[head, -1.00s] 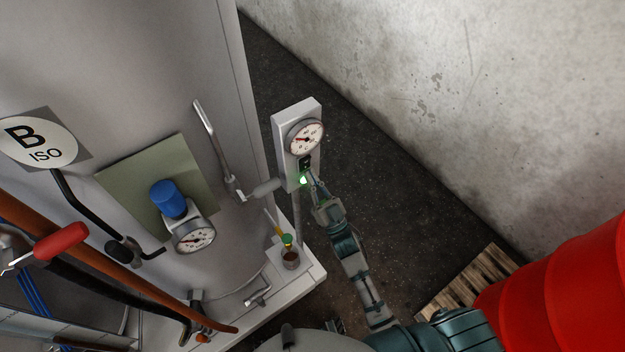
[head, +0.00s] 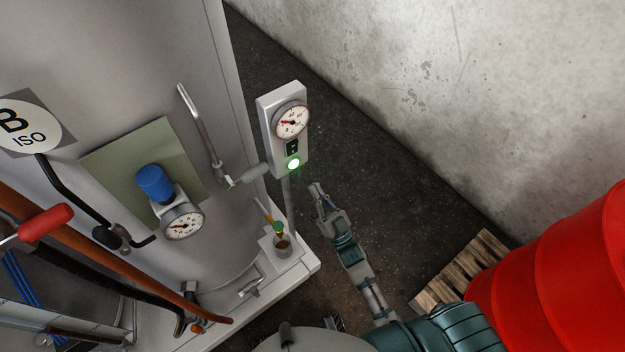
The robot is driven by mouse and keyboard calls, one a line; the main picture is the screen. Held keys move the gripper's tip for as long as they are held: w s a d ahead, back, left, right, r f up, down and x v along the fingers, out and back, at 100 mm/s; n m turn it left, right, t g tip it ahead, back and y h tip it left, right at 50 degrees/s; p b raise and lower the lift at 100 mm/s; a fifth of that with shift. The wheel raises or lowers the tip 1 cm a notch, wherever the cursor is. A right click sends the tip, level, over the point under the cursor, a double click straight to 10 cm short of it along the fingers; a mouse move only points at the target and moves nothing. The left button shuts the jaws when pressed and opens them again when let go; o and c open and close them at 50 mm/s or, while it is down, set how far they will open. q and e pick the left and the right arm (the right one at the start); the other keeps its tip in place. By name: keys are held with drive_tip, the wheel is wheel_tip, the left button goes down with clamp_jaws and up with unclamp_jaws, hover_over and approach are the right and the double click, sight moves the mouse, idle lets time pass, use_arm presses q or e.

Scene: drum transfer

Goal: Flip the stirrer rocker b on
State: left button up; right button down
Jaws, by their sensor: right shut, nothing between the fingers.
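The stirrer rocker b (head: 292,147) is a small black switch on the white control box (head: 268,125), below a round dial gauge (head: 291,120). A green lamp (head: 293,163) just below the rocker is lit. My right gripper (head: 317,188) is shut and empty, apart from the box, below and to the right of the lamp. Which way the rocker is tilted is too small to tell. My left gripper is not in view.
A grey tank marked B ISO (head: 27,128) stands at left, with a blue-capped gauge (head: 155,184) and a red-handled lever (head: 47,221). A small cup (head: 283,246) stands on the ledge. A red drum (head: 560,270) and wooden pallet (head: 450,275) are at right.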

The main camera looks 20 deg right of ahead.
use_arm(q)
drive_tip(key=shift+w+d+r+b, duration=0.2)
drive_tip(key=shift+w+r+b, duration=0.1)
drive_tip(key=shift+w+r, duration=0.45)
use_arm(e)
drive_tip(key=v, duration=0.4)
drive_tip(key=shift+w+f, duration=0.1)
drive_tip(key=shift+f, duration=0.15)
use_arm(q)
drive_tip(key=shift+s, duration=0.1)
use_arm(e)
drive_tip(key=shift+a, duration=0.15)
wheel_tip(320, 180, down, 29)
drive_tip(key=s+d+m+g+h, duration=0.1)
drive_tip(key=d+m+g+h, duration=0.15)
drive_tip(key=g+h, duration=0.6)
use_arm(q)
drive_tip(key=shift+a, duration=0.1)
use_arm(e)
drive_tip(key=s+d+f+g, duration=0.3)
drive_tip(key=s+f+g, duration=1.1)
drive_tip(key=s+f, duration=0.7)
drive_tip(key=s, duration=0.4)
drive_tip(key=shift+s+f+n, duration=0.25)
drive_tip(key=shift+f+n, duration=0.1)
